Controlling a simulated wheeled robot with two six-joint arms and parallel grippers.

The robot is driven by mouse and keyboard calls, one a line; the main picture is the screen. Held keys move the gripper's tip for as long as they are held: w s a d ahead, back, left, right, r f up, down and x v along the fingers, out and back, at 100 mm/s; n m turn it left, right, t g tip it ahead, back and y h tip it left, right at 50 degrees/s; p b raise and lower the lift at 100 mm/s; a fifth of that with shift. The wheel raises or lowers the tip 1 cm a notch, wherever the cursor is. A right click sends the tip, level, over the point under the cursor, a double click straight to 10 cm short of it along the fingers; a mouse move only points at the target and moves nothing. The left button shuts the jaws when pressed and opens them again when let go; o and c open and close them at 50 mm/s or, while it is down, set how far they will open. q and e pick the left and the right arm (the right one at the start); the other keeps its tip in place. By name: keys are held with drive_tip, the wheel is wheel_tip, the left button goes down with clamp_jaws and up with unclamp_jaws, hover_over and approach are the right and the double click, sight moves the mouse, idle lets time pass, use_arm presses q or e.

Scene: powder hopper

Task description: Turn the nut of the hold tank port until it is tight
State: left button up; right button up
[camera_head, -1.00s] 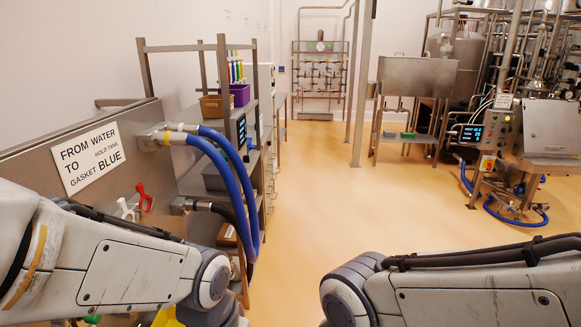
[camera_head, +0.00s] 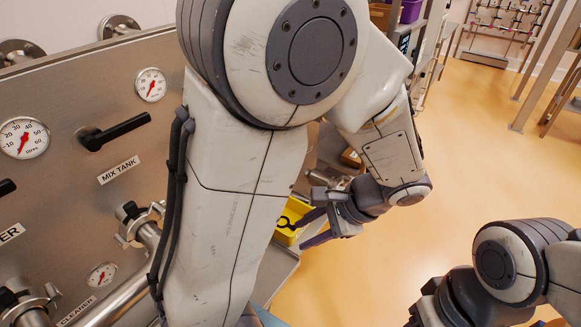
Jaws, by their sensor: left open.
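No port labelled hold tank, and no nut of one, can be made out; my left arm covers a large part of the steel panel (camera_head: 60,85). My left gripper (camera_head: 306,220) is open and empty, its dark fingers pointing left at the yellow bin (camera_head: 284,232). A black tool-like item lies in the bin; I cannot tell whether a finger touches it. Of my right arm, a dark end part (camera_head: 445,302) shows at the bottom right; its fingers cannot be made out.
The panel carries a MIX TANK label (camera_head: 118,170), a black lever (camera_head: 115,132), gauges (camera_head: 150,84) and clamped pipe fittings (camera_head: 140,222). A metal pipe end (camera_head: 335,180) is close behind my left gripper.

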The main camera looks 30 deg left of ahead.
use_arm(q)
drive_tip(key=w+a+f+m+t+y+b, duration=0.1)
drive_tip(key=w+a+f+m+y, duration=0.25)
drive_tip(key=w+a+y, duration=0.4)
drive_tip(key=w+a+f+m+t+y+b, duration=0.15)
drive_tip(key=w+a+f+y, duration=0.25)
drive_tip(key=w+a, duration=0.65)
drive_tip(key=shift+h, duration=0.25)
drive_tip(key=shift+s+a+r, duration=0.1)
drive_tip(key=shift+a, duration=2.5)
drive_tip(key=shift+s+a+r, duration=0.1)
drive_tip(key=shift+a, duration=2.45)
